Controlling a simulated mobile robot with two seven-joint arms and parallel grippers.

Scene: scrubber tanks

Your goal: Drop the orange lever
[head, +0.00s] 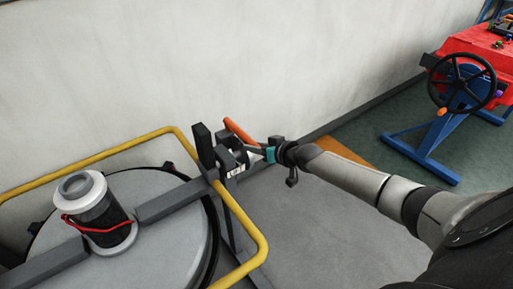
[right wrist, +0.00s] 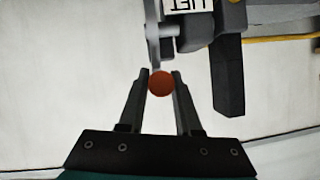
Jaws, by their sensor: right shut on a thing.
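The orange lever (head: 239,131) sticks up and to the left from a grey bracket beside the tank, in front of the wall. In the right wrist view its round orange end (right wrist: 160,84) sits between the fingertips. My right gripper (head: 254,145) comes in from the right and is shut on the lever; its two dark fingers (right wrist: 160,88) show on either side of the orange end. A label reading "LIFT" (right wrist: 188,4) is on the mechanism just beyond. My left gripper is not in view.
A round grey tank (head: 165,235) with a yellow rail (head: 256,222) and a capped cylinder (head: 97,212) stands at left. A pale wall (head: 130,70) is close behind. A red-and-blue stand with a black wheel (head: 462,83) is at upper right. Grey floor (head: 310,225) lies open below my arm.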

